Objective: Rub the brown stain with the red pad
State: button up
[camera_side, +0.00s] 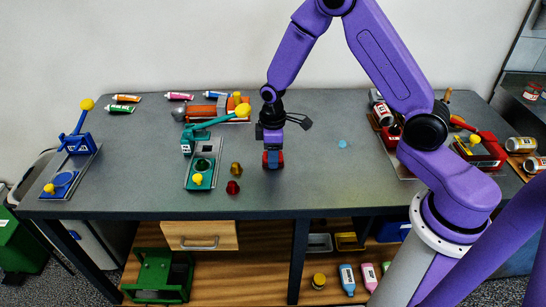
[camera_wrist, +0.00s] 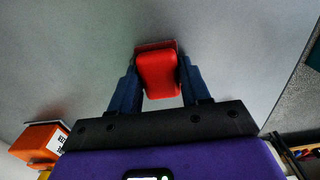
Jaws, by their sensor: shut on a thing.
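The red pad (camera_wrist: 158,75) is between the two blue fingers of my gripper (camera_wrist: 160,88) in the wrist view. My gripper (camera_side: 272,160) is shut on it and points down at the middle of the grey table. In the side view a little red of the pad shows between the fingers, low at the table top; I cannot tell whether it touches the surface. A light blue spot (camera_side: 342,144) lies on the table to the right of my gripper.
Left of my gripper are a green-levered device (camera_side: 201,165), a brown piece (camera_side: 236,169) and a dark red piece (camera_side: 233,187). An orange and grey device (camera_side: 205,111) stands behind. Red devices (camera_side: 478,150) and cans (camera_side: 521,144) stand at the right. The table (camera_side: 335,185) front right of my gripper is clear.

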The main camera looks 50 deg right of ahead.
jog(key=shift+w+d, duration=1.65)
jog(key=shift+d, duration=0.05)
jog(key=shift+w+d, duration=0.1)
jog(key=shift+d, duration=0.2)
jog(key=shift+s+a, duration=2.8)
jog(key=shift+w+d, duration=2.8)
notch_tip(320, 180, up, 8)
jog(key=shift+s+r, duration=0.1)
